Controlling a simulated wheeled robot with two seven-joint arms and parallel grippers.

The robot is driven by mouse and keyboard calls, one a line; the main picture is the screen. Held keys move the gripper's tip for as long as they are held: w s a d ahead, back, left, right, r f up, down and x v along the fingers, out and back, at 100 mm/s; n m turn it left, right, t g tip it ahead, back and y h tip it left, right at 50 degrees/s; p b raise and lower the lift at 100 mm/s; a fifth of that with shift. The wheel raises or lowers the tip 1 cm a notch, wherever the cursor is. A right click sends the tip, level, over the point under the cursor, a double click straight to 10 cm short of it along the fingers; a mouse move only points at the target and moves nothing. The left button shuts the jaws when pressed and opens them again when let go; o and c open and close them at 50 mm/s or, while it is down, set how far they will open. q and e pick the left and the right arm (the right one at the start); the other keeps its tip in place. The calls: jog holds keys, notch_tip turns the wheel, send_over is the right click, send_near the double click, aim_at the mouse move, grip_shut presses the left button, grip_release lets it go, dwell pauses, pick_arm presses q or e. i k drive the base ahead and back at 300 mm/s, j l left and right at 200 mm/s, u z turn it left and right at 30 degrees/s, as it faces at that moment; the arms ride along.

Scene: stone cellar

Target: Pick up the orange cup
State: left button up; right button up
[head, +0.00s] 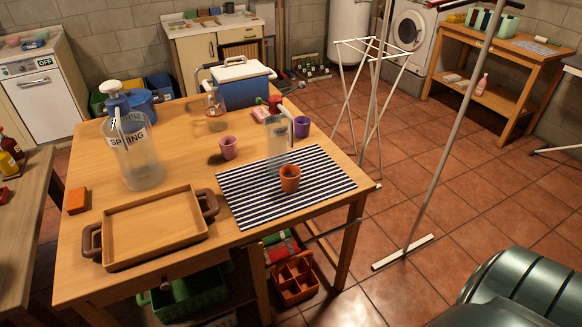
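The orange cup (290,179) stands upright on a black-and-white striped mat (245,205), near the front right part of the wooden table (240,262). Its open top faces up and it looks unobstructed. A clear glass jug (278,140) stands just behind it, at the mat's back edge. A pink cup (228,148) stands to the left behind the mat, and a purple cup (302,127) stands behind to the right.
A brown tray (155,232) with handles lies at the table's front left. A large clear container (140,165) stands behind it, and a blue-and-white cooler (240,84) at the back. A pole (455,130) and a drying rack (372,100) stand right of the table.

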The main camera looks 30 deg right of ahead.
aim_at(290, 175)
jog(key=z, duration=1.05)
